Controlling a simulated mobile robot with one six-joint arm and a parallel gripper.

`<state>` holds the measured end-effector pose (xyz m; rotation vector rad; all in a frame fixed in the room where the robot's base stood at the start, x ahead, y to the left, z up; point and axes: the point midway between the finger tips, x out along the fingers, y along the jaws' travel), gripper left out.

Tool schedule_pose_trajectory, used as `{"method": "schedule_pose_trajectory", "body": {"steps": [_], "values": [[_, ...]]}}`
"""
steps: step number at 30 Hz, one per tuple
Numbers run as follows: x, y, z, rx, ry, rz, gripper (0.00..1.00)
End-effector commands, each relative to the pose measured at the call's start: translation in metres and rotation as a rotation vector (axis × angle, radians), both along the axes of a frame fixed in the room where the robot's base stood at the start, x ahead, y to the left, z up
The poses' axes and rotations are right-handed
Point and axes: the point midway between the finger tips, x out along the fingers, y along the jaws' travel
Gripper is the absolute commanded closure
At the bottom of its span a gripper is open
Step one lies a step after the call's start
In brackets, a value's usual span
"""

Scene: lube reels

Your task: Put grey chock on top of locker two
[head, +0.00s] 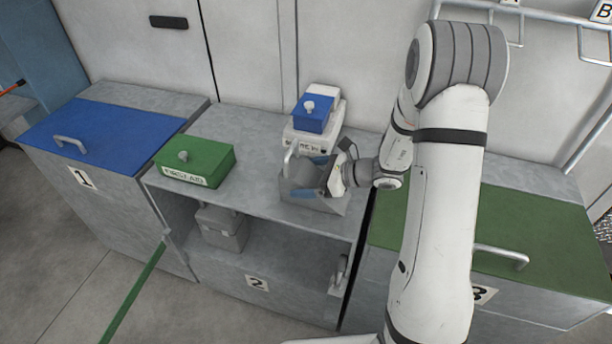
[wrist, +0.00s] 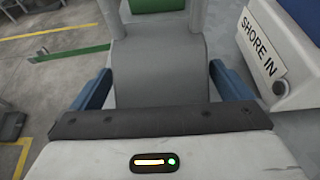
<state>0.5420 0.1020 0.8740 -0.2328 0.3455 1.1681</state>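Locker two (head: 257,283) is the middle grey locker, with an open front and a shelf space inside. The grey chock (head: 325,203) is at the right part of its top, partly hidden by my gripper; it seems to rest there. My gripper (head: 312,191) reaches in from the right, its blue fingers at the chock. In the wrist view, the grey chock (wrist: 160,70) lies between the two blue fingers of my gripper (wrist: 162,75), one close at each side. I cannot tell whether they press on it or stand slightly apart.
A green first aid box (head: 196,162) sits on locker two's left part. A white shore-in box (head: 307,141) with a blue box (head: 313,112) on it stands behind the chock. A grey container (head: 222,228) is inside. Blue-topped locker one (head: 120,130) and a green-topped locker (head: 535,235) flank it.

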Motion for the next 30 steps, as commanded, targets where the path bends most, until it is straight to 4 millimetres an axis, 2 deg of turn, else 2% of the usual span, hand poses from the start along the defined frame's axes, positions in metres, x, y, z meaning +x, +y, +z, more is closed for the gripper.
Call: {"method": "schedule_pose_trajectory", "body": {"steps": [10,14,24,30], "values": [[0.000,-0.002,0.005,0.000,-0.001,-0.002,0.00],[-0.007,-0.021,0.011,0.000,-0.003,-0.006,0.00],[-0.032,-0.083,0.039,-0.001,-0.002,-0.006,0.00],[-0.041,-0.101,0.047,-0.002,-0.002,-0.001,0.00]]}}
